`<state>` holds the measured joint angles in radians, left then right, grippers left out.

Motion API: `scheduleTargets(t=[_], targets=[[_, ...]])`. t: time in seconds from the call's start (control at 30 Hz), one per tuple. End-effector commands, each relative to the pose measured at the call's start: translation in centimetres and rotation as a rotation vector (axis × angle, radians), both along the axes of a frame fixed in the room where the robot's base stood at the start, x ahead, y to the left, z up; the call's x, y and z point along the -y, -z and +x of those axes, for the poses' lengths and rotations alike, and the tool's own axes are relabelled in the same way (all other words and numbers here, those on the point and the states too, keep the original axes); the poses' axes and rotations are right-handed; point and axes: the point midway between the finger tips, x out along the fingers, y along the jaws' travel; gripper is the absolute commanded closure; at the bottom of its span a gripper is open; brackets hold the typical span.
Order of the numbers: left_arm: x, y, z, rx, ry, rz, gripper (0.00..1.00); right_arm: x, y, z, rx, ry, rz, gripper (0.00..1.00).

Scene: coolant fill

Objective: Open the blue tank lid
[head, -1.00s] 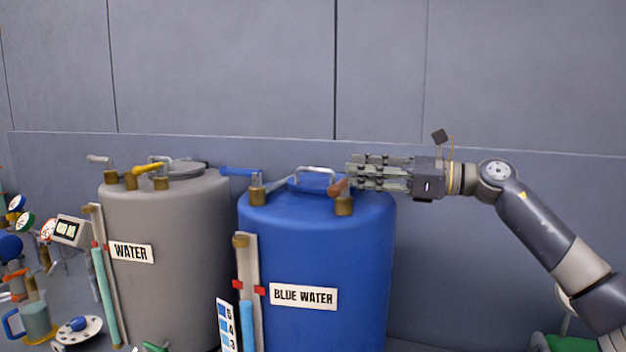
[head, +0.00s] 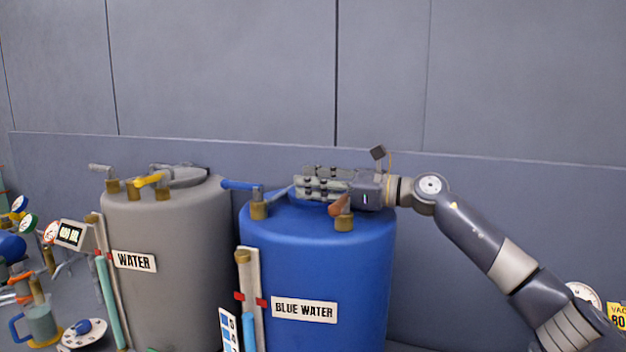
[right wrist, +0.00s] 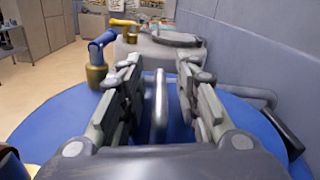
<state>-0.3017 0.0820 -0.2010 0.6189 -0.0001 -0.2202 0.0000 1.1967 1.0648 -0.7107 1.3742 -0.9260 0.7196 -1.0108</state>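The blue tank (head: 318,265), labelled BLUE WATER, stands in the middle of the head view. Its lid is on top, mostly hidden behind my right gripper (head: 308,186). In the right wrist view, the grey handle bar (right wrist: 160,105) stands between the two fingers of my right gripper (right wrist: 158,85). The fingers are apart, with a gap on each side of the bar, and I see no grip on it. The blue tank top (right wrist: 55,128) spreads out below the fingers. My left gripper is out of view.
A blue-handled valve (head: 258,203) and an orange-brown-handled valve (head: 343,215) stand on the tank's top near the gripper. The grey WATER tank (head: 170,260) is to the left. A wall (head: 480,90) runs behind. Another grey bar (right wrist: 255,93) shows right of the fingers.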

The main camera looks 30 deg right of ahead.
Motion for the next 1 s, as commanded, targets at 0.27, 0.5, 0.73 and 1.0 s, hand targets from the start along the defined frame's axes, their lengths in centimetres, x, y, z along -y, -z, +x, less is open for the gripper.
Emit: scheduleTargets(t=[0.27,0.5,0.73,1.0], targets=[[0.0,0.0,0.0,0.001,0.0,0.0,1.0,0.0,0.0,0.0,0.0,0.0,0.0,0.95],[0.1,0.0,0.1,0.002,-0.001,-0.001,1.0,0.1,0.0,0.0,-0.001,0.001,0.001,1.0],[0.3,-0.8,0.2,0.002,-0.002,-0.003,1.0,0.3,-0.8,0.1,-0.021,0.001,0.025,1.0],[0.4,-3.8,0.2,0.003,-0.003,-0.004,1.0,1.7,-3.3,0.5,-0.123,0.003,0.14,1.0]])
